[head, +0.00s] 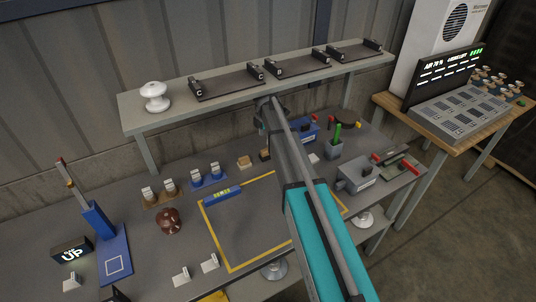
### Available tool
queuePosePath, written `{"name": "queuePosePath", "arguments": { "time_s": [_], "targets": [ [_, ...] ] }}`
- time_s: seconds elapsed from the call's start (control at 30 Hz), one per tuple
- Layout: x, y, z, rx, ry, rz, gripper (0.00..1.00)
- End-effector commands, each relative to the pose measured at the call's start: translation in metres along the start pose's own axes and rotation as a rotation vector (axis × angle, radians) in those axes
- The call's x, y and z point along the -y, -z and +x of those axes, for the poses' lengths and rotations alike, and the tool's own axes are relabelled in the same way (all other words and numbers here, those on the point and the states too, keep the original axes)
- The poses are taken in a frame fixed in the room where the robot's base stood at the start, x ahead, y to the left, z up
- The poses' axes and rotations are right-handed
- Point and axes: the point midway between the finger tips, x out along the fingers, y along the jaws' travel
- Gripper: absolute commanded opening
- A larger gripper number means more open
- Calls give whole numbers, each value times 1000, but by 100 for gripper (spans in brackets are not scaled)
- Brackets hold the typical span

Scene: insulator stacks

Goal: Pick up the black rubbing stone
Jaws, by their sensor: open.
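I cannot make out the black rubbing stone for certain. A small tan block (244,162) lies on the grey workbench (180,245) left of my arm. A darker brown block (264,155) lies just right of it, against the arm's edge. My arm covers the bench to the right of these blocks and may hide the stone. My gripper (266,118) is at the arm's far end, near the front edge of the raised shelf. It is small and dark here, its fingers are hard to make out, and nothing shows held in it.
The raised shelf (125,99) holds a white insulator (155,96) and black cradles (226,84). A yellow-outlined area (232,268) has a blue level (222,196) at its edge.

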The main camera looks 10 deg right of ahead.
Motion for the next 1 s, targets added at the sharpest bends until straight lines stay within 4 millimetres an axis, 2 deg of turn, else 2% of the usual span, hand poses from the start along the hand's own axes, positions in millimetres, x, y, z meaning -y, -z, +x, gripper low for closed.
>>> {"name": "queuePosePath", "arguments": {
  "time_s": [0.17, 0.57, 1.0],
  "targets": [
    [0, 0, 2, 0, 0, 1, 74],
    [0, 1, 23, 0, 0, 1, 74],
    [0, 1, 23, 0, 0, 0, 74]
  ]
}}
